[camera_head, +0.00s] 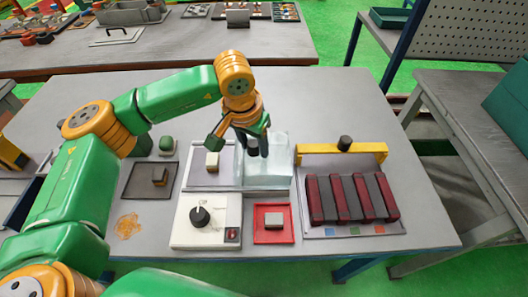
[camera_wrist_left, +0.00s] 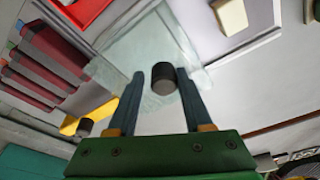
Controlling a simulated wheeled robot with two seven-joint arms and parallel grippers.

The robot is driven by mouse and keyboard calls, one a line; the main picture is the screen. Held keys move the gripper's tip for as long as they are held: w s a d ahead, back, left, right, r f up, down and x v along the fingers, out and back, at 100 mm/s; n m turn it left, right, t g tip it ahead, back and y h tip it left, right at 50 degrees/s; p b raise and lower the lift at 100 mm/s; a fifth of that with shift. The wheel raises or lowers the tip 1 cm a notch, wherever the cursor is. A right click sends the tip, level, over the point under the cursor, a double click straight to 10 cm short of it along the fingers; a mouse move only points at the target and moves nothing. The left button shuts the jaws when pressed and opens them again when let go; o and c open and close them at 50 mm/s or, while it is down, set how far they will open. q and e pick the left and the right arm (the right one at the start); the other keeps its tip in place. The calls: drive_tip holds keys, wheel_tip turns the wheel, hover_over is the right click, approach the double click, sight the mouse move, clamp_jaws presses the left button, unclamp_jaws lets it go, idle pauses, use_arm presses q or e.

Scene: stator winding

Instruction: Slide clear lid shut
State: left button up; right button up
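The clear lid (camera_head: 278,165) is a pale see-through box cover on the right part of a light tray (camera_head: 205,184). A cream block (camera_head: 212,162) stands in the uncovered left part. A dark round knob (camera_head: 252,147) is at the lid's left side. My left gripper (camera_head: 251,143) is over the knob, pointing down. In the left wrist view the knob (camera_wrist_left: 163,78) is between the two fingers (camera_wrist_left: 160,85), with small gaps visible beside it; the lid (camera_wrist_left: 135,45) shows beyond. My right gripper is not in view.
A yellow-framed rack (camera_head: 345,152) with red and dark bars stands right of the lid. In front are a white dial box (camera_head: 205,238) and a red tray (camera_head: 260,236). A dark tray (camera_head: 140,181) lies left. The table's right front is clear.

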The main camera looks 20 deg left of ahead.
sight(235, 154)
use_arm(q)
drive_tip(key=shift+s+a+f+b, duration=0.1)
drive_tip(key=shift+s+a+b, duration=0.15)
drive_tip(key=shift+a, duration=0.5)
drive_tip(key=shift+s+a+f+b, duration=0.2)
drive_tip(key=shift+s+a, duration=0.1)
drive_tip(key=shift+a, duration=0.5)
drive_tip(key=shift+s+a+f+b, duration=0.1)
drive_tip(key=shift+s+a+b, duration=0.15)
drive_tip(key=shift+a, duration=0.5)
drive_tip(key=shift+s+a+b, duration=0.25)
drive_tip(key=shift+s+a, duration=0.1)
drive_tip(key=shift+a, duration=0.85)
drive_tip(key=shift+s+a+b, duration=0.2)
drive_tip(key=shift+s+a, duration=0.1)
drive_tip(key=shift+a, duration=0.85)
drive_tip(key=shift+s+a+b, duration=0.25)
drive_tip(key=shift+s+a, duration=0.1)
drive_tip(key=shift+a, duration=0.85)
drive_tip(key=o, duration=0.8)
drive_tip(key=shift+a, duration=0.1)
drive_tip(key=shift+r, duration=0.15)
drive_tip(key=r+p, duration=0.1)
drive_tip(key=r, duration=0.1)
drive_tip(key=r+p, duration=0.4)
drive_tip(key=shift+w, duration=0.25)
drive_tip(key=shift+a, duration=0.1)
drive_tip(key=shift+r, duration=0.15)
